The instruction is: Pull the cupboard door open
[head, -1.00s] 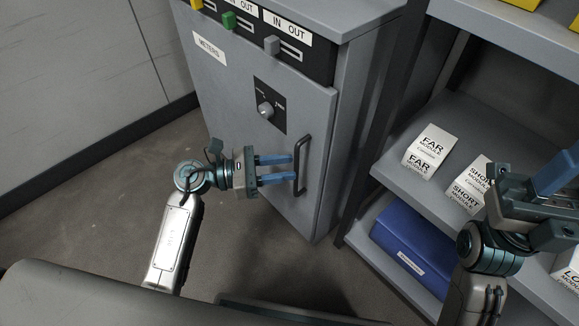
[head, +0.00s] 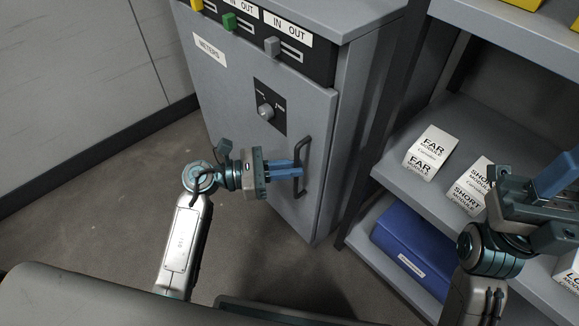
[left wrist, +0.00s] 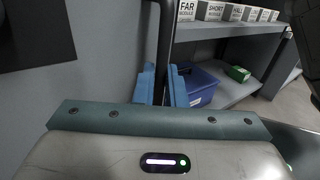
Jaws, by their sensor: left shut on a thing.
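The grey cupboard door (head: 225,95) carries a "METERS" label and a black plate with a round knob (head: 265,111). It appears closed. A dark vertical bar handle (head: 303,150) stands near its right edge; it also shows in the left wrist view (left wrist: 164,40). My left gripper (head: 298,171) reaches in from the left with its blue fingers shut on the lower part of the handle. In the left wrist view the fingers (left wrist: 162,88) stand on both sides of the bar. My right gripper (head: 562,178) is at the right edge, away from the door, with blue fingers partly cut off by the frame.
Above the door is a panel with "IN OUT" slots and a green block (head: 229,21). To the right, a grey shelf (head: 400,175) bears white module boxes (head: 431,150), with a blue bin (head: 410,245) below. Open floor (head: 110,215) lies left of the cupboard.

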